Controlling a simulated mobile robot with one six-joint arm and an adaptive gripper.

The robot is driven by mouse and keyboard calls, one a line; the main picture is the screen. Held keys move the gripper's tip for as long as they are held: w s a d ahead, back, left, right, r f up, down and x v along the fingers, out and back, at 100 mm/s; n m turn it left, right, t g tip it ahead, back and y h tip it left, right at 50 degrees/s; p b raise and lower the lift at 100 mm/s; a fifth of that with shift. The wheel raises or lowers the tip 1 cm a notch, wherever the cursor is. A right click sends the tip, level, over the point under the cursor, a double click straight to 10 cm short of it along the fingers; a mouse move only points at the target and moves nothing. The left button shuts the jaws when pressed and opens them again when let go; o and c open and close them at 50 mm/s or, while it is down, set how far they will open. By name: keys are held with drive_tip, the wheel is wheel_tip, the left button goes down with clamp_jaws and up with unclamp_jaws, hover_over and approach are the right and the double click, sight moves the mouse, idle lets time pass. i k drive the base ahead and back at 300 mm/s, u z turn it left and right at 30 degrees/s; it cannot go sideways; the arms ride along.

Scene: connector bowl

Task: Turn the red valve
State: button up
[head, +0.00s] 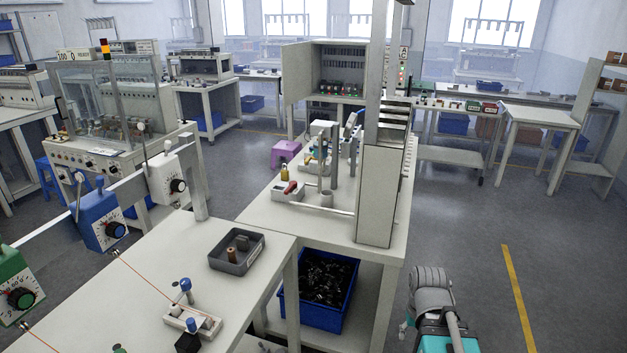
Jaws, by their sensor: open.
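A small red handle (291,187), which looks like the red valve, sits on a light block on the near left part of the white workbench (330,222) in the middle of the view. My arm is at the lower right, beside the bench on its floor side. What looks like my gripper (405,325) shows small and partly hidden at the arm's left edge. It is open, well below and to the right of the red handle and apart from it. Nothing shows between its fingers.
A yellow padlock-like piece (284,172) and a grey post stand close to the red handle. A tall grey cabinet (376,190) rises on the bench's right side. A blue bin (318,291) sits underneath. A grey tray (237,251) lies on the nearer table. The floor at right is clear.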

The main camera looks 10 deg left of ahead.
sight(293, 183)
drive_tip(key=u, duration=0.15)
drive_tip(key=i, duration=1)
drive_tip(key=u, duration=0.7)
